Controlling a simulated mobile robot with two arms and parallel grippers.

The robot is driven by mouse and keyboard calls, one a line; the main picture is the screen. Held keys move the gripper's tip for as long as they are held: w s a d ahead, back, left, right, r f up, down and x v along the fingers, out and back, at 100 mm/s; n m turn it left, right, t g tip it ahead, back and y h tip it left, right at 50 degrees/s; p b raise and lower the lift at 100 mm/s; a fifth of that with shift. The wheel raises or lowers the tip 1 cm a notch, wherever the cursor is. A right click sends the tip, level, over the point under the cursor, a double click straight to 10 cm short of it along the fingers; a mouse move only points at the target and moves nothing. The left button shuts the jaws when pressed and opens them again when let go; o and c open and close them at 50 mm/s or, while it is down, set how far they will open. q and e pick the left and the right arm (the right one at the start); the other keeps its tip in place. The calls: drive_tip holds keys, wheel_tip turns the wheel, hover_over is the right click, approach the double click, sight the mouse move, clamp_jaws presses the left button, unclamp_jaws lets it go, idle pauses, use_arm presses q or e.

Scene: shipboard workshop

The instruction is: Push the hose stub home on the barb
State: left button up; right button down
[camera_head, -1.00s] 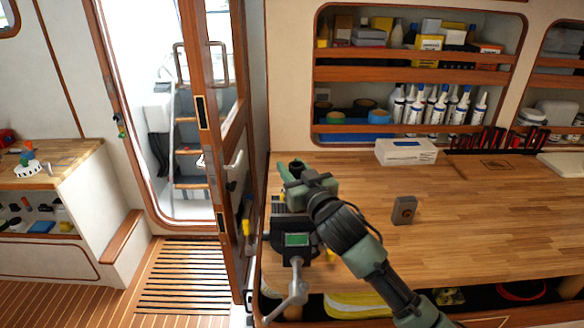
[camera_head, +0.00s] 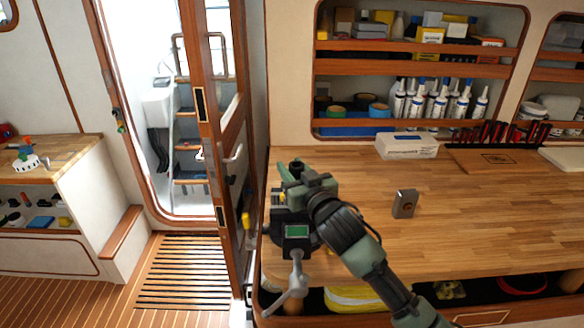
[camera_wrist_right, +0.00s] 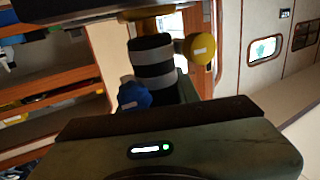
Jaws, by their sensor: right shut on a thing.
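My right gripper (camera_head: 289,176) is shut at the left end of the workbench, above the vice (camera_head: 297,231). The black top of the hose stub (camera_head: 297,163) shows just behind its fingers. In the right wrist view the hose stub (camera_wrist_right: 152,58) is black with grey bands, between the dark edge at the top and my green gripper body below. A brass-coloured piece (camera_wrist_right: 142,14) shows at its upper end. Whether that is the barb, and how far the hose sits on it, I cannot tell. My left gripper is not in view.
A yellow knob (camera_wrist_right: 200,50) and a blue knob (camera_wrist_right: 133,96) sit close beside the hose. A small grey box (camera_head: 404,204) stands on the bench (camera_head: 470,220), with a white carton (camera_head: 407,146) at the back. The bench middle is mostly clear. An open door (camera_head: 215,150) stands left of the bench.

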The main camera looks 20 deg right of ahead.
drive_tip(key=shift+f+b, duration=0.35)
drive_tip(key=shift+f, duration=0.3)
drive_tip(key=c, duration=0.9)
unclamp_jaws()
drive_tip(key=shift+c, duration=0.2)
drive_tip(key=shift+f, duration=0.1)
drive_tip(key=shift+s, duration=0.15)
drive_tip(key=shift+s, duration=0.3)
drive_tip(key=s, duration=0.2)
drive_tip(key=s+b, duration=0.1)
drive_tip(key=s, duration=0.1)
drive_tip(key=s+d+b, duration=0.1)
drive_tip(key=s, duration=0.2)
